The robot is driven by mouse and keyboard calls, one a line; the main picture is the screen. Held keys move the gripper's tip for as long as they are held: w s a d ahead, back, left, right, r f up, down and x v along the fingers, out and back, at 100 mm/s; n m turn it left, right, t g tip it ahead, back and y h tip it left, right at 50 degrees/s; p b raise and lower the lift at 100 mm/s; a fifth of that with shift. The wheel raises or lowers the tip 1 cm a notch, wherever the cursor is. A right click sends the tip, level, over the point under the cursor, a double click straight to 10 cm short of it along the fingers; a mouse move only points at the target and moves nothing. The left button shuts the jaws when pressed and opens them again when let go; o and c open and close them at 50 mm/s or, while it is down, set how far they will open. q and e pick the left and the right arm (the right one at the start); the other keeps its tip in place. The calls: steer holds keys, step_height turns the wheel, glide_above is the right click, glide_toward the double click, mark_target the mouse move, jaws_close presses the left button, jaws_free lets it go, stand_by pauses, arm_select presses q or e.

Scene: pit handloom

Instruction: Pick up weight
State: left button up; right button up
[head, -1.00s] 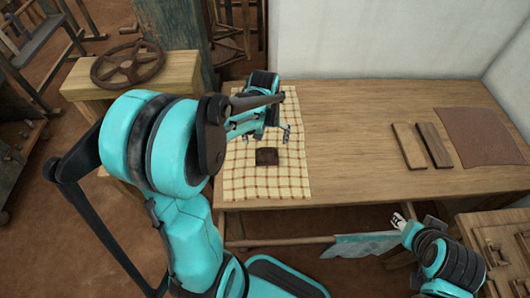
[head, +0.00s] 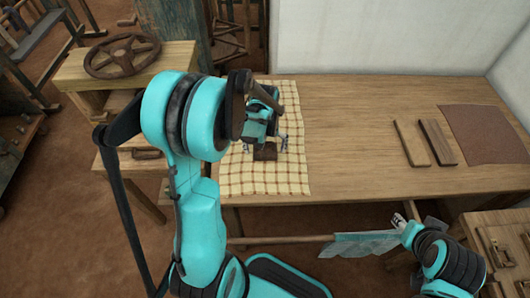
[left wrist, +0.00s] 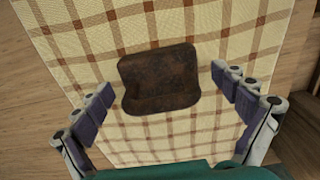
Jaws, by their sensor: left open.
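The weight (head: 265,152) is a small dark brown block with a worn, rusty-looking surface. It lies on a cream and brown checked cloth (head: 238,181) on the table. In the left wrist view the weight (left wrist: 160,80) sits between the spread fingers, with cloth showing on both sides. My left gripper (head: 267,145) is open and over the weight, with no visible contact. In the left wrist view, the left gripper (left wrist: 163,86) has one finger on each side of the weight. My right gripper (head: 399,219) is low at the right, in front of the table edge; its jaws are too small to read.
The wooden table (head: 350,140) is clear in the middle. Two wooden bars (head: 411,143) and a brown sheet (head: 485,134) lie at its right. A handwheel (head: 122,55) rests on a wooden stand at the left. A pale blue-grey flat piece (head: 360,245) is below the table's front edge.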

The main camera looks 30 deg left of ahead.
arm_select(q)
steer(key=c, duration=2)
steer(key=shift+o, duration=0.2)
steer(key=shift+r, duration=0.1)
